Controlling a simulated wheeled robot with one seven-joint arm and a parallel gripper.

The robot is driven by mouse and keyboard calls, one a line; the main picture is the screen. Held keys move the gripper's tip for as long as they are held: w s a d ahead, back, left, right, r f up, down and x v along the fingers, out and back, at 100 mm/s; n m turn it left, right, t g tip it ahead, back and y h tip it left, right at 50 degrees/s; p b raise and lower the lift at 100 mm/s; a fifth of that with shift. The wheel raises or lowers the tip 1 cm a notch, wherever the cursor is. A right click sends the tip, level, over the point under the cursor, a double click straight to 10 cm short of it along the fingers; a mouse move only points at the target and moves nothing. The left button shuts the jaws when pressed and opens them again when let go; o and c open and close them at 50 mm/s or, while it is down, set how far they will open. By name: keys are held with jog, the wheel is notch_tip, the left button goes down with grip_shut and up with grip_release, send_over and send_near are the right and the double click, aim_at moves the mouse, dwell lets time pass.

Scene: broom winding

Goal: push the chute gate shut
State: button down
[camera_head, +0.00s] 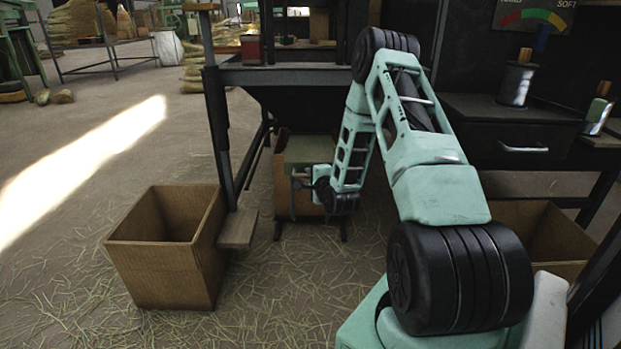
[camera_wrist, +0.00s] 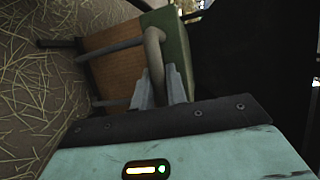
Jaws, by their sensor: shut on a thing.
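The chute gate is a grey-green panel (camera_head: 308,150) under the dark bench, above the front of a wooden box (camera_head: 290,200). The gate's green panel (camera_wrist: 180,45) also shows in the wrist view, with a curved grey handle (camera_wrist: 155,50) standing out from it. My gripper (camera_wrist: 162,88) is shut on this handle, with its fingers either side of the bar. My arm hides part of the gate's right side, and I cannot tell how far the gate stands open.
An empty open wooden crate (camera_head: 165,255) stands at the left, with a small wooden ledge (camera_head: 238,229) beside it. Another wooden crate (camera_head: 545,235) is at the right, below a drawer (camera_head: 525,145). Dark bench legs flank the space. Straw covers the floor.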

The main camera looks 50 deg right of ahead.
aim_at(312, 155)
jog(key=w+d, duration=0.6)
jog(key=d, duration=0.1)
jog(key=w+d+p, duration=0.1)
jog(key=w+d, duration=0.2)
jog(key=shift+d, duration=0.35)
jog(key=c, duration=1.4)
grip_release()
jog(key=shift+r, duration=0.1)
jog(key=shift+r, duration=0.15)
jog(key=shift+s+a+r+p, duration=0.1)
jog(key=shift+s+p, duration=0.2)
jog(key=shift+p, duration=0.15)
jog(key=f+p+v, duration=0.1)
jog(key=p+v, duration=0.5)
jog(key=v, duration=1)
jog(key=shift+s+a+p, duration=0.2)
jog(key=shift+s+p, duration=0.1)
jog(key=shift+s, duration=0.1)
jog(key=shift+r, duration=0.2)
